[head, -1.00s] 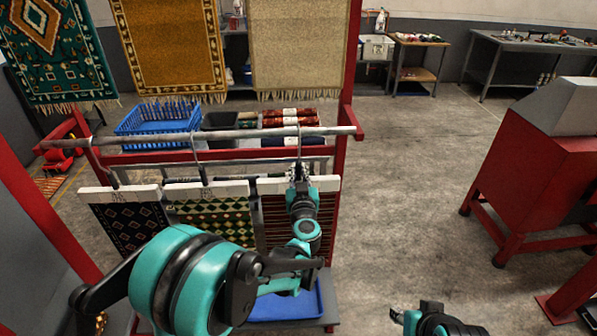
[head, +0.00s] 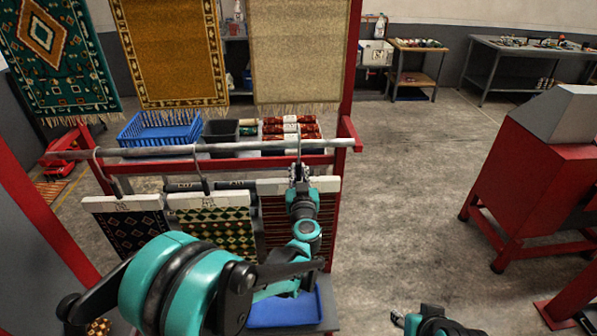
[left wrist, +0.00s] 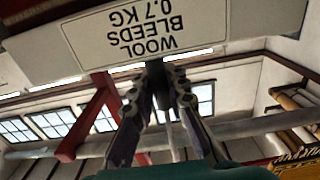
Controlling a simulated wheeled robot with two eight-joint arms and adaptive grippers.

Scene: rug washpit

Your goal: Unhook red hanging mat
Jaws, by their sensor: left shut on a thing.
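The red striped mat (head: 274,222) hangs from a white hanger bar (head: 327,184) at the right end of the rail (head: 250,147), partly hidden by my left arm. My left gripper (head: 300,172) is shut on the hanger's dark hook stem (left wrist: 159,80), just above the bar. The left wrist view shows the bar's upside-down label (left wrist: 130,32), reading WOOL BLEEDS 0.7 KG. The hook top reaches rail height; whether it touches the rail, I cannot tell. My right gripper (head: 397,319) shows only partly at the bottom edge, its jaws unclear.
A dark patterned mat (head: 133,232) and a green-yellow mat (head: 215,232) hang to the left on the same rail. Behind are a blue basket (head: 160,130) and large hanging rugs (head: 172,55). A blue tray (head: 285,308) lies below.

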